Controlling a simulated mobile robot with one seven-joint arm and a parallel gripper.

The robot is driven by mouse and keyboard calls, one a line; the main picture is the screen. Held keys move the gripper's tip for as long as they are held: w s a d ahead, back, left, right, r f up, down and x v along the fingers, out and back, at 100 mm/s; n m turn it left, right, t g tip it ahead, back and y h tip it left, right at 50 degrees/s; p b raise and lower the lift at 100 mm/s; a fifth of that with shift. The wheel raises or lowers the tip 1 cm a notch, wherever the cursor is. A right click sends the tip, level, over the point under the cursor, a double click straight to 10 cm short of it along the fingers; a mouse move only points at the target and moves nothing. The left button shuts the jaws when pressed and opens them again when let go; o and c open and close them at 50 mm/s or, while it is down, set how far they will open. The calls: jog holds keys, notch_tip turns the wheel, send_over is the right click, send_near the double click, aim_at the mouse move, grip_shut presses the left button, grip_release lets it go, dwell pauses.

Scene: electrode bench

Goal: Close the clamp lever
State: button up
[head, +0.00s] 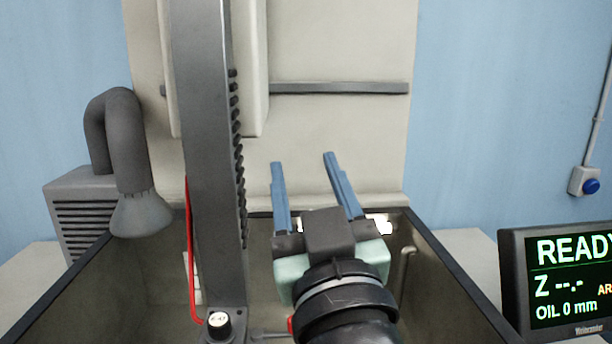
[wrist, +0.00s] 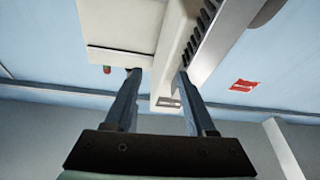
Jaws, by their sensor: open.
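The likely clamp lever (head: 268,334) is a short grey rod at the bottom of the head view, beside the foot of the grey toothed column (head: 205,150). A red piece (head: 291,326) shows at its right end, partly hidden by my arm. I cannot tell the lever's position. My gripper (head: 303,160) is open and empty, its two blue fingers pointing up and away, above the tank and right of the column. In the wrist view my gripper (wrist: 158,73) has nothing between its fingers; the lever is not seen there.
A dark-rimmed tank (head: 452,290) surrounds the column's foot. A round knob (head: 219,324) and a red cable (head: 190,250) sit by the column. A grey hose nozzle (head: 140,212) stands left, a READY display (head: 560,280) right. A pale machine head (wrist: 120,25) fills the wrist view's top.

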jog(key=shift+s+a+r+t, duration=0.15)
jog(key=shift+s+r+t, duration=0.2)
jog(key=shift+r, duration=0.2)
